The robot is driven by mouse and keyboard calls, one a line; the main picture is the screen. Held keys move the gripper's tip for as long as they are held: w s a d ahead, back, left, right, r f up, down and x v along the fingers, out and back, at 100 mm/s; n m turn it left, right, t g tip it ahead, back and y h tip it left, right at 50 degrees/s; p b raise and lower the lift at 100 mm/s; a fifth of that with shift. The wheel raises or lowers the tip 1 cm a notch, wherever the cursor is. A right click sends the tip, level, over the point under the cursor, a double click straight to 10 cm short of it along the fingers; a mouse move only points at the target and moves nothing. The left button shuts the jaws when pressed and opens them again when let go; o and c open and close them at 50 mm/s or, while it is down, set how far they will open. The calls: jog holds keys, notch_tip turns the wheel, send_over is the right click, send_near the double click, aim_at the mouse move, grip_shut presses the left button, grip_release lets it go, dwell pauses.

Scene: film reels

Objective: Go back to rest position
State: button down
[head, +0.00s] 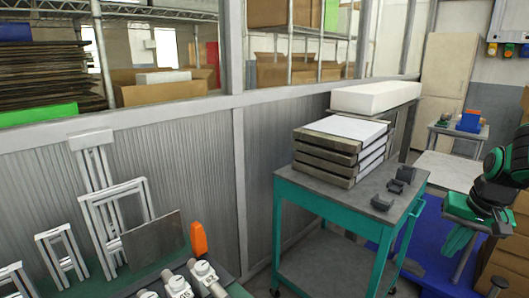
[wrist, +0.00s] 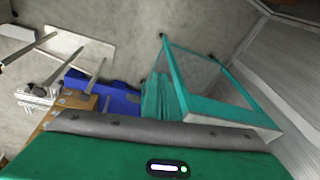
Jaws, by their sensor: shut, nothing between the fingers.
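My gripper (wrist: 160,80) shows in the wrist view as two teal fingers pressed together in front of its green housing. Nothing shows between them. In the head view my gripper (head: 456,243) hangs from my black and green arm at the right edge, fingers down. It is to the right of the teal cart (head: 340,204) and appears apart from it. The cart carries a stack of flat grey cases (head: 325,152) with a white top. Two small dark pieces (head: 382,202) lie on the cart's top.
A green bench with white frames (head: 112,220), an orange piece (head: 199,239) and white cylinders (head: 204,274) stands at the lower left. A blue floor area (head: 425,245) lies behind my gripper. Cardboard boxes (head: 501,262) stand at the right edge. A small table (head: 458,132) is farther back.

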jog(key=s+a+g, duration=0.1)
jog(key=s+a, duration=0.3)
jog(key=s, duration=0.5)
jog(key=s+a+g, duration=0.1)
jog(key=s+a, duration=0.3)
jog(key=s, duration=0.6)
jog(key=shift+r+g, duration=0.15)
jog(key=shift+g, duration=0.25)
jog(key=shift+w, duration=0.1)
jog(key=shift+w+f, duration=0.25)
jog(key=shift+w, duration=0.35)
